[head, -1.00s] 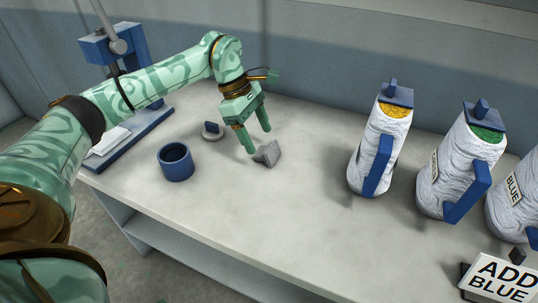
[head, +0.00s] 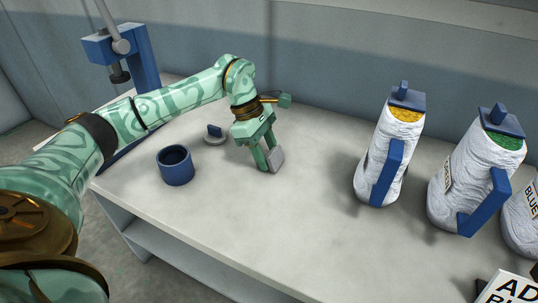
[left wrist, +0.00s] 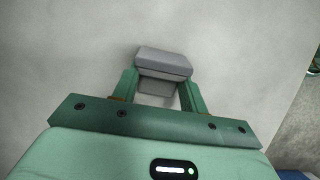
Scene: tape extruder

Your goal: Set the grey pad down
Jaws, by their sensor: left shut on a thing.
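The grey pad (head: 277,160) is a small block at the tips of my left gripper (head: 265,163), close over the middle of the white bench top. In the left wrist view the pad (left wrist: 163,62) sits across the fingertips of my left gripper (left wrist: 160,82), which is shut on it. A lower grey part of the pad shows between the fingers. I cannot tell whether the pad touches the bench. My right gripper is not in view.
A blue cup (head: 175,167) and a grey disc with a blue tab (head: 214,136) stand left of the gripper. White jugs with blue handles (head: 390,150) stand to the right, near an "ADD BLUE" sign (head: 508,289). A blue press (head: 122,58) is behind left. The front-middle bench (head: 300,220) is clear.

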